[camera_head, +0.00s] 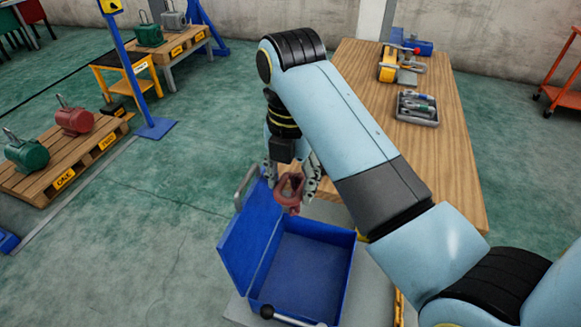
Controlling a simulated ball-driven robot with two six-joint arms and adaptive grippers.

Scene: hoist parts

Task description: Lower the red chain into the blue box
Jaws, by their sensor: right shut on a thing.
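The blue box (247,236) stands open at the lower middle, with a raised blue panel along its left side. Its visible inside looks empty. My right gripper (291,182) is above the far end of the box. It is shut on the red chain (290,194), a small dull-red bundle between its fingers. The chain hangs over the box's far edge area in the picture; its exact height above the box is hard to tell. My left gripper is not in view.
A wooden table (455,150) behind carries a grey tray of tools (417,109) and a yellow tool (388,62). Pallets with red (74,119) and green hoists (27,154) stand left. Floor between is clear.

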